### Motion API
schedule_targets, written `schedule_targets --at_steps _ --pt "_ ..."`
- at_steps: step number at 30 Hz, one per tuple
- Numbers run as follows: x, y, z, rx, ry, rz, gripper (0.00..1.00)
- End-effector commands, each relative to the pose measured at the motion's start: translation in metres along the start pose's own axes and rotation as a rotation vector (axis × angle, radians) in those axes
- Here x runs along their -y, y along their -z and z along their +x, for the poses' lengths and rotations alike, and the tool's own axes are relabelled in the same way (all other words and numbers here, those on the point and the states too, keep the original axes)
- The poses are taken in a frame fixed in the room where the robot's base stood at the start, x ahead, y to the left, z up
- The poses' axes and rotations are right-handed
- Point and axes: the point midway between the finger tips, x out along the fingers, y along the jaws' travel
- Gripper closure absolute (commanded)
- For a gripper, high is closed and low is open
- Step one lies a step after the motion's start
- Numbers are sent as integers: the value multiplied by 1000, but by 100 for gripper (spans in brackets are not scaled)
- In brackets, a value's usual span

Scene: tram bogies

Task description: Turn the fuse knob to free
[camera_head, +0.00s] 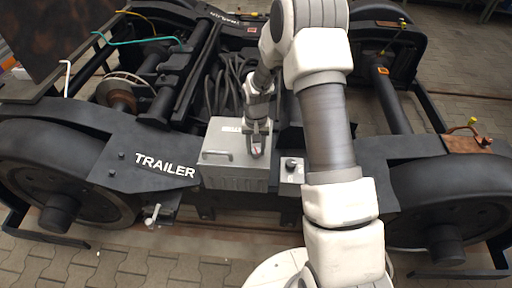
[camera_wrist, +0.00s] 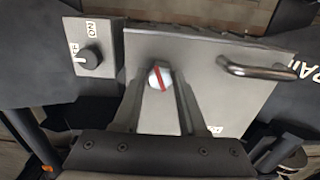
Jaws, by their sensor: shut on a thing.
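A large grey box (camera_head: 232,182) is mounted on the bogie frame, right of the TRAILER lettering. A round white knob with a red stripe (camera_wrist: 159,78) sits on its top face; in the wrist view the stripe runs nearly upright, slightly tilted. My gripper (camera_head: 257,146) reaches down to the box top. In the wrist view its two fingers (camera_wrist: 160,88) are shut around this knob, one on each side. The knob's lower part is hidden between the fingers. Any position labels by the knob are not readable.
A small grey box (camera_head: 291,170) with a black knob (camera_wrist: 89,58) stands beside the large box; it carries an ON label and a second, partly legible label. A metal handle (camera_wrist: 258,70) rises from the large box. Dark cables (camera_head: 226,85) lie behind. Wheels flank the frame.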

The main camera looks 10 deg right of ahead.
Motion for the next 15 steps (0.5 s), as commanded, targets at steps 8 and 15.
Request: schedule_targets --at_steps 8,15 --pt "0 0 -1 0 0 -264 100" --pt "0 0 -1 0 1 -492 100"
